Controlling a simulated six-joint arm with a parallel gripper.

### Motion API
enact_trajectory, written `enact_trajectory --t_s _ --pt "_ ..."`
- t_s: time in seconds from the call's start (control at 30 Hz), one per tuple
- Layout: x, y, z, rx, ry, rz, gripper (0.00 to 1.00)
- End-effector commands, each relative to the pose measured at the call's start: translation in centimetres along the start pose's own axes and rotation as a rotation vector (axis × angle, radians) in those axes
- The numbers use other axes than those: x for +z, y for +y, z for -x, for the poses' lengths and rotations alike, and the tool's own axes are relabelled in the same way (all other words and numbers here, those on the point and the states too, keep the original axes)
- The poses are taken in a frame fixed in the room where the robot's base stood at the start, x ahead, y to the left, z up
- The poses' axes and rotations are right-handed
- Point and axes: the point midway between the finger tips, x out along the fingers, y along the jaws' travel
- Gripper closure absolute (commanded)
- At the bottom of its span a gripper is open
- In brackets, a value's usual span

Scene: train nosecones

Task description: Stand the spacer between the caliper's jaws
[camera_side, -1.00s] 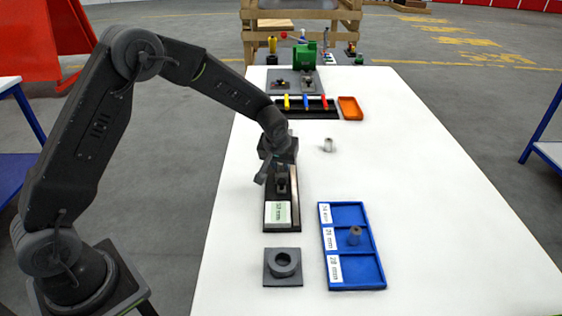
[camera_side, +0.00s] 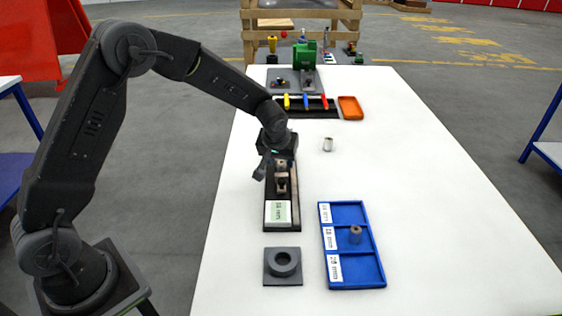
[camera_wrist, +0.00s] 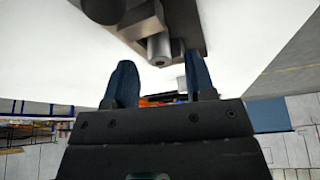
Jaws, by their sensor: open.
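The caliper is a long dark device with a pale display (camera_side: 278,212) at its near end; its jaws (camera_side: 281,185) stand in the middle. A small grey cylindrical spacer (camera_wrist: 158,48) with a hole in its end shows at the caliper's jaws in the wrist view. It seems to stand between them, but I cannot tell whether both jaws touch it. My gripper (camera_side: 275,160) is just beyond the jaws in the side view. In the wrist view my gripper (camera_wrist: 161,85) has its two blue fingers apart, with nothing held. The spacer stands beyond the fingertips.
A blue tray (camera_side: 376,262) with three labelled compartments lies to the right; a grey spacer (camera_side: 355,235) stands in its middle one. Another light spacer (camera_side: 328,144) stands on the white table. A grey ring block (camera_side: 283,266) is in front. The table's right side is clear.

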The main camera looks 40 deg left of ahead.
Motion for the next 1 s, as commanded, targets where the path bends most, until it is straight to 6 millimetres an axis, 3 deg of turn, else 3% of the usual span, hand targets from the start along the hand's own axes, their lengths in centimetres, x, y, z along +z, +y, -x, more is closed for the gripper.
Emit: enact_trajectory --t_s 0.2,0.4,0.87,1.0 --pt "0.0 0.1 4.9 0.003 0.004 -0.001 0.50" --pt "0.0 0.0 8.5 0.002 0.002 0.000 0.50" --pt "0.4 -0.4 11.9 0.008 0.003 -0.014 0.50" --pt "2.0 -2.1 16.2 0.036 0.014 -0.068 0.50"
